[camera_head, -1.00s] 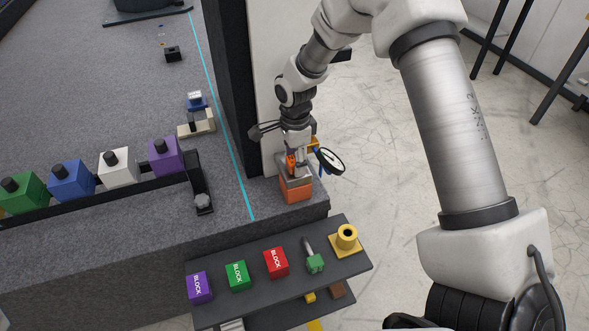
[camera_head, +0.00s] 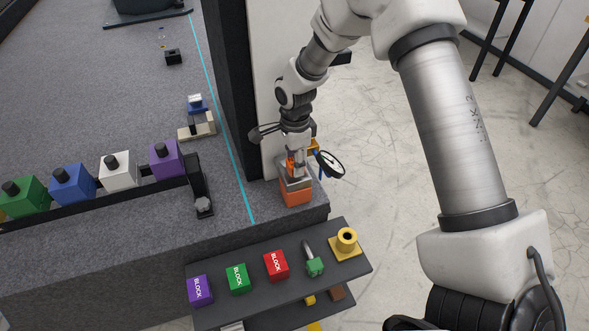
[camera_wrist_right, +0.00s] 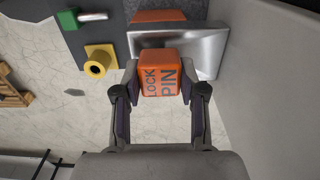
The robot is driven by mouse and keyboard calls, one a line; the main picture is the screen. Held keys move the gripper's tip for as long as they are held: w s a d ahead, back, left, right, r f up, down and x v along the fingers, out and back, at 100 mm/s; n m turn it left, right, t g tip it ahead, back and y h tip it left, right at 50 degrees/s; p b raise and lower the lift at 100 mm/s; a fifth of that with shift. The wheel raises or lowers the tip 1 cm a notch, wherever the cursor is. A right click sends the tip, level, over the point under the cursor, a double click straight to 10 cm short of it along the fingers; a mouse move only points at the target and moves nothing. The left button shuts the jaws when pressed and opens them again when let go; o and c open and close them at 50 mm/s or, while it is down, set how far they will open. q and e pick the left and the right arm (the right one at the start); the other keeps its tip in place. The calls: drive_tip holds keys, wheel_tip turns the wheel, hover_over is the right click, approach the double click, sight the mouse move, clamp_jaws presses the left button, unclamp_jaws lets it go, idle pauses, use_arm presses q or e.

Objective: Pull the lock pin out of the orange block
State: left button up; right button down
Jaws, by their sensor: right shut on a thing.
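The orange block (camera_head: 295,194) stands on the granite bed near its right front corner, with a grey metal piece (camera_head: 297,182) on top. The lock pin (camera_head: 290,163) has an orange head with dark "LOCK PIN" lettering, which shows in the right wrist view (camera_wrist_right: 160,76). My right gripper (camera_head: 295,158) points down above the block and is shut on the pin's head, one finger on each side. The metal piece (camera_wrist_right: 205,48) and a strip of the orange block (camera_wrist_right: 160,16) show beyond the head. The pin's shaft is hidden. My left gripper is not in view.
A pale upright panel (camera_head: 266,100) rises close behind. A dark shelf (camera_head: 325,272) in front holds coloured blocks, a green-handled tool (camera_head: 314,262) and a yellow flanged bushing (camera_head: 346,242). Open floor lies to the right.

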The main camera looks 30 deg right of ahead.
drive_tip(key=shift+r+p, duration=0.3)
drive_tip(key=shift+r, duration=0.05)
wheel_tip(320, 180, up, 10)
drive_tip(key=p, duration=0.9)
idle(0.5)
